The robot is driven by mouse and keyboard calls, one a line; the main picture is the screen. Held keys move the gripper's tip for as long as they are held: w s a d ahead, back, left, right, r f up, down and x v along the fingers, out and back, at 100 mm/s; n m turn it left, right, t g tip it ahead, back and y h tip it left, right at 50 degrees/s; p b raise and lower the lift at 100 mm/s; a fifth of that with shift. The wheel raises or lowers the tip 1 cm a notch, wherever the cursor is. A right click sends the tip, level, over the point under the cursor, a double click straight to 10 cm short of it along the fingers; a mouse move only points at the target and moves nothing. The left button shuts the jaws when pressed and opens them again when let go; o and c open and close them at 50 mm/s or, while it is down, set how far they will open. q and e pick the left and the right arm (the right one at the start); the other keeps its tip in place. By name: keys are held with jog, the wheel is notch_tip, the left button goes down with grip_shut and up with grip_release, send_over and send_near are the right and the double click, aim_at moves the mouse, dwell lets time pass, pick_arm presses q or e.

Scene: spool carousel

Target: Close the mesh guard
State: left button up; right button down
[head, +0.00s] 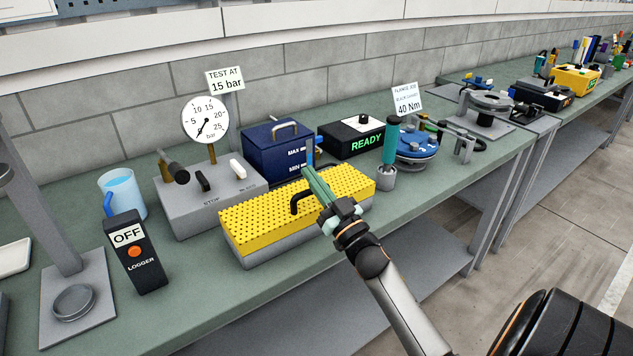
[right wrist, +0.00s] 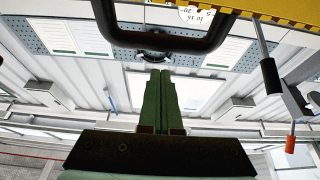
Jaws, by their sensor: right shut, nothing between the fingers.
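The mesh guard (head: 265,208) is a yellow perforated cover lying flat over a grey box on the bench. It appears to be down on the box, with no clear gap showing. Its black handle (head: 296,200) stands up from the top and also shows large in the right wrist view (right wrist: 160,50). My right gripper (head: 309,172) has green fingers that are shut and empty. It is over the guard, just right of the handle in the head view. Whether it touches the handle cannot be told. My left gripper is not in view.
A grey block with a pressure gauge (head: 205,121) and a blue tank (head: 272,158) stand behind the guard. A black logger (head: 138,262) and a blue jug (head: 127,192) are to the left. A teal-handled tool (head: 391,142) stands right. The bench front strip is clear.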

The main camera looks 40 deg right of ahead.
pick_arm(q)
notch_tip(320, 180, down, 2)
jog(key=b, duration=0.3)
pick_arm(e)
jog(key=d+v, duration=0.1)
jog(key=v, duration=0.9)
jog(key=shift+a+f, duration=0.35)
jog(key=shift+a, duration=0.1)
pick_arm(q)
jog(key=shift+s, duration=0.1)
